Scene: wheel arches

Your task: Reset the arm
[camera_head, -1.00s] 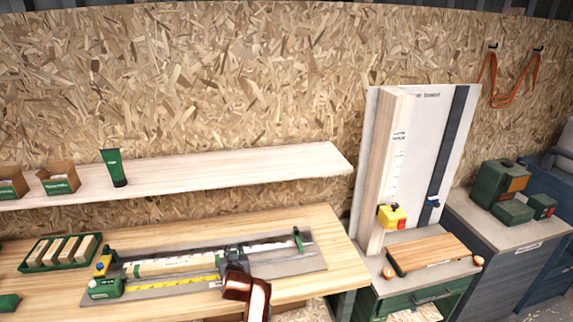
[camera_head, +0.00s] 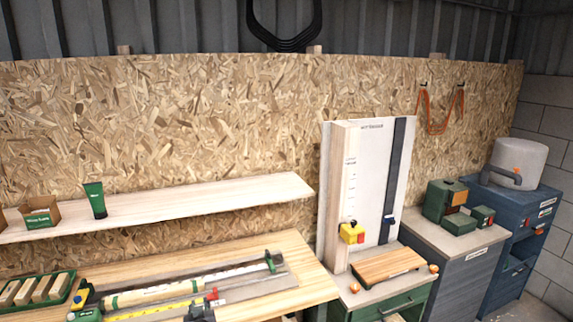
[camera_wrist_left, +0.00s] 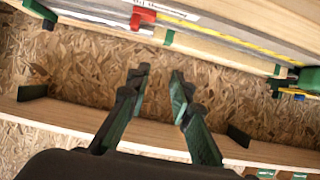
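My left gripper (camera_head: 200,313) shows as a dark shape at the bottom edge of the head view, in front of the long measuring jig (camera_head: 245,288) on the bench. In the left wrist view its two green fingers (camera_wrist_left: 158,78) are apart with nothing between them. The jig, with a red clamp piece (camera_wrist_left: 143,17) and a yellow tape, lies at the top of that view, apart from the fingertips. My right gripper is in neither view.
A wooden shelf (camera_head: 200,202) runs along the chipboard wall, with a green tube (camera_head: 95,200) on it. A tray of wood blocks (camera_head: 38,291) lies on the bench (camera_head: 312,289). A tall white panel (camera_head: 372,160) and a cabinet with green boxes (camera_head: 448,203) stand right.

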